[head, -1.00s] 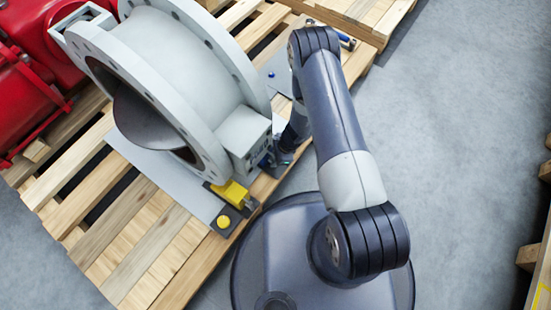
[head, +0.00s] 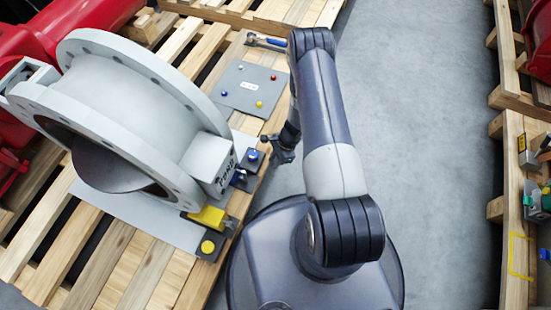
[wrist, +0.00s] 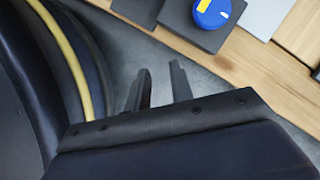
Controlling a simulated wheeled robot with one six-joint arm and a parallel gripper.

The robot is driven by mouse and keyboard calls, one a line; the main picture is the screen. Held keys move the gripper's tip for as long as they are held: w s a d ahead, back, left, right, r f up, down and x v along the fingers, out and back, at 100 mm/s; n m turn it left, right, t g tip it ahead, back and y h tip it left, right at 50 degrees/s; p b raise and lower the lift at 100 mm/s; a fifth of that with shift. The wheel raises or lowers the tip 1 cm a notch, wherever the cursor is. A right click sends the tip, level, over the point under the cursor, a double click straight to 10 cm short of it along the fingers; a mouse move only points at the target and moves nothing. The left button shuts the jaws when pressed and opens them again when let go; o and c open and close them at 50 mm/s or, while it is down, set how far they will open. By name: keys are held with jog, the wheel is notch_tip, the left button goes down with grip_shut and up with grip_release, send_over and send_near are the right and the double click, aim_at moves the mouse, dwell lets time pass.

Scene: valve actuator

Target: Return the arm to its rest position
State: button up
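My arm reaches up the middle of the head view and bends back down, with my gripper (head: 279,148) hanging low beside the pallet's right edge. In the wrist view my gripper (wrist: 161,76) shows two dark fingers apart, with only grey floor between them. It holds nothing and touches nothing that I can see. The large grey valve (head: 130,110) stands on the pallet to the left. Its white actuator box (head: 209,163) is left of my gripper, apart from it. A blue knob (head: 252,155) sits beside the box and also shows in the wrist view (wrist: 213,10).
A yellow handle (head: 207,216) and yellow button (head: 207,247) are at the pallet's near corner. A grey plate (head: 249,88) with coloured pegs and a blue-handled tool (head: 265,41) lie farther back. Bare floor (head: 425,130) is clear on the right, up to another pallet (head: 515,210).

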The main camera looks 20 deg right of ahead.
aim_at(245, 175)
jog(key=shift+d, duration=0.2)
dwell(0.5)
jog(key=a, duration=0.4)
jog(key=s+a+b, duration=0.1)
jog(key=a, duration=0.3)
jog(key=a+b, duration=0.1)
jog(key=a, duration=0.3)
jog(key=shift+s+a+f, duration=0.15)
jog(key=shift+s+f, duration=0.05)
jog(key=shift+s, duration=0.05)
jog(key=shift+a+f+b, duration=0.15)
jog(key=shift+f+b, duration=0.15)
jog(key=shift+f, duration=0.3)
jog(key=shift+a+f, duration=0.25)
jog(key=shift+f, duration=0.4)
jog(key=shift+d, duration=0.15)
